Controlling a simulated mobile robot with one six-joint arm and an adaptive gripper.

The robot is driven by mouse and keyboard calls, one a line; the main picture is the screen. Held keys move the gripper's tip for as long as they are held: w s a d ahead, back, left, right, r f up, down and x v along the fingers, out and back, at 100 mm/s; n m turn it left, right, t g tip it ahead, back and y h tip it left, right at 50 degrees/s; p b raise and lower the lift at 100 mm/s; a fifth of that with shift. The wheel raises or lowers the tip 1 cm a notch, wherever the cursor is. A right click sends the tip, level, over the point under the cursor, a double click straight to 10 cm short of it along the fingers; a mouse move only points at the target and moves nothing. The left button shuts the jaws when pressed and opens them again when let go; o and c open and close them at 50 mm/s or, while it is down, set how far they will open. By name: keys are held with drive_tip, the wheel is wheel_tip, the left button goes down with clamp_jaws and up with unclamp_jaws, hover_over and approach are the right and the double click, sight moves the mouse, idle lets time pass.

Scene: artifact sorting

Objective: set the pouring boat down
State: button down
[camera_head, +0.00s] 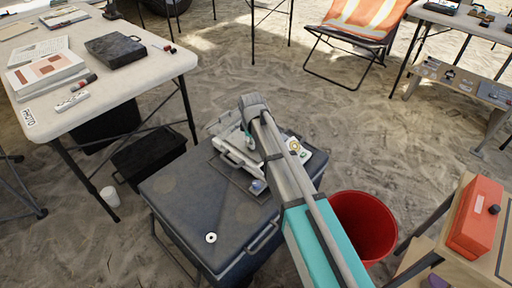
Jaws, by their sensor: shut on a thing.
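My arm reaches over the dark grey case-like table (190,205) in the middle of the camera_head view. My gripper (248,142) is low over the table's far part and is largely hidden by my own arm. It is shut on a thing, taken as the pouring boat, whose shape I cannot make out. Whether that thing touches the surface below cannot be told. Pale grey, tray-like pieces (236,157) lie around there, and a small round yellowish piece (294,146) shows right of my arm.
A small blue-grey piece (257,187) and a white ring (211,237) lie on the dark table, whose near left top is mostly clear. A red bucket (365,225) stands to the right, near an orange box (475,218). A cream table (120,88) with books stands at left.

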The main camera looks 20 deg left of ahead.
drive_tip(key=shift+f, duration=0.2)
drive_tip(key=c, duration=0.6)
unclamp_jaws()
drive_tip(key=shift+o, duration=0.2)
drive_tip(key=shift+r, duration=0.15)
wheel_tip(320, 180, up, 12)
drive_tip(key=s+p, duration=0.1)
drive_tip(key=p, duration=1.1)
drive_tip(key=shift+s, duration=0.1)
idle(0.4)
drive_tip(key=shift+d, duration=0.1)
